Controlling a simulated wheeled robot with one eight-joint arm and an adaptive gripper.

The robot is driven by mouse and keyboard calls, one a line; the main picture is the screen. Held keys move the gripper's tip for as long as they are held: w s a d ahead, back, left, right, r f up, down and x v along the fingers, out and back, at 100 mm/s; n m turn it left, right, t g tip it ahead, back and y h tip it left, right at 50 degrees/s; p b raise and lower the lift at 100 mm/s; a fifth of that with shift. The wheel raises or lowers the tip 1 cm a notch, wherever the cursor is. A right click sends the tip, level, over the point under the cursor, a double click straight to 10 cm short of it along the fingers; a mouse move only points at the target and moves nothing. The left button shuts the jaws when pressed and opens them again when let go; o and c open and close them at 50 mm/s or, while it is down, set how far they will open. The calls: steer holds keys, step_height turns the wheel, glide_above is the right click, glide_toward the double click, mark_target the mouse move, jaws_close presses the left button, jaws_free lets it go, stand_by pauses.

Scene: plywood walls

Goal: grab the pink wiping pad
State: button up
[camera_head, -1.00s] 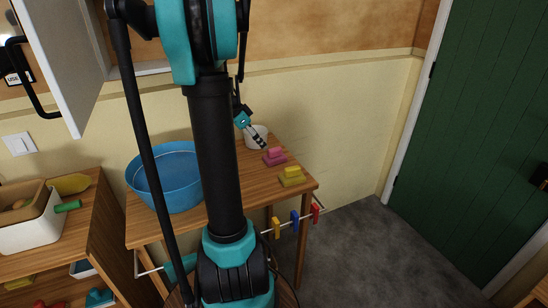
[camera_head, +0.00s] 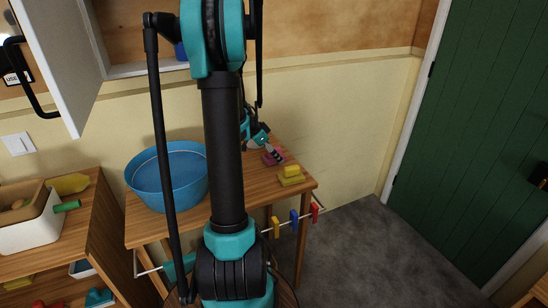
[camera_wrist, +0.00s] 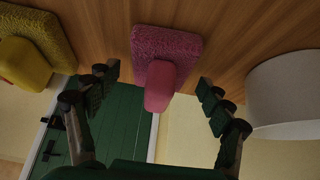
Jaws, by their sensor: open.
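The pink wiping pad (camera_head: 268,159) lies on the wooden table, near its back edge. In the wrist view the pink pad (camera_wrist: 165,48) has a textured base and a smooth pink handle pointing toward my gripper. My gripper (camera_head: 274,156) is at the pad in the head view and partly covers it. In the wrist view my gripper's fingers (camera_wrist: 160,85) are spread apart, one on each side of the handle, with gaps on both sides. Nothing is held.
A yellow pad (camera_head: 291,176) sits close by, toward the table's front right corner. A white round container (camera_wrist: 290,95) stands on the pad's other side. A blue basin (camera_head: 166,178) fills the table's left part. Colored clips hang on a rail (camera_head: 286,223) at the front.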

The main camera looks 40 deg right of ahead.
steer(key=shift+c, duration=0.2)
steer(key=c, duration=1.2)
steer(key=shift+r, duration=0.15)
